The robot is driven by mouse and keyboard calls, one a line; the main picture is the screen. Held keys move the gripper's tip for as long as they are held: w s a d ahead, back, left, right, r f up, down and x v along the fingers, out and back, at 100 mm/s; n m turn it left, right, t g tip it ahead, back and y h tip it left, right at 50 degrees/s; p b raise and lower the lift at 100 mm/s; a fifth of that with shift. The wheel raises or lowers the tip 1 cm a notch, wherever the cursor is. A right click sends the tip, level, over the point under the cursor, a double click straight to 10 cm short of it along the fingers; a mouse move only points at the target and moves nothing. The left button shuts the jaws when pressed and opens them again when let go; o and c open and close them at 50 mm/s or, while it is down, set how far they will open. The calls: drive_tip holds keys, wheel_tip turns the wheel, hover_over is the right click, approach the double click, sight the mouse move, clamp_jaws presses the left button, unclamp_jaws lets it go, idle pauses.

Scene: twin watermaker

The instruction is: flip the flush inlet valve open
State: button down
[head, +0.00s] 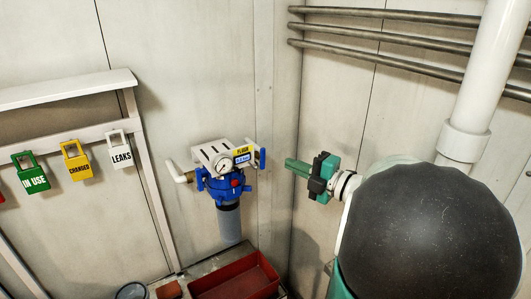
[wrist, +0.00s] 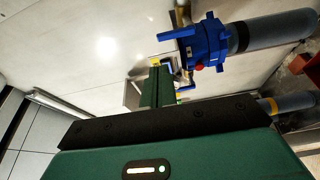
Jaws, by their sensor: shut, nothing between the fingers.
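The flush unit is a white bracket (head: 216,151) on the wall, with a round gauge (head: 223,167), a yellow "FLUSH" label, a blue filter head (head: 225,188) and a grey bowl (head: 229,222). A blue lever (head: 262,158) stands upright at its right end. Another blue part (head: 200,180) shows at its left, by a white elbow pipe; I cannot tell which is the inlet valve. My green gripper (head: 289,166) is shut and empty, pointing left, to the right of the right lever and apart from it in the picture. The wrist view shows its fingers (wrist: 157,85) near the blue filter head (wrist: 203,42).
A rack with hanging tags stands at left, including a green "IN USE" tag (head: 31,173), a yellow tag (head: 76,160) and a white "LEAKS" tag (head: 119,151). A red tray (head: 236,279) lies below the unit. Grey pipes (head: 390,30) run along the right wall.

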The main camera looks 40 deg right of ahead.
sight(263, 153)
drive_tip(key=x, duration=1)
drive_tip(key=shift+a, duration=0.2)
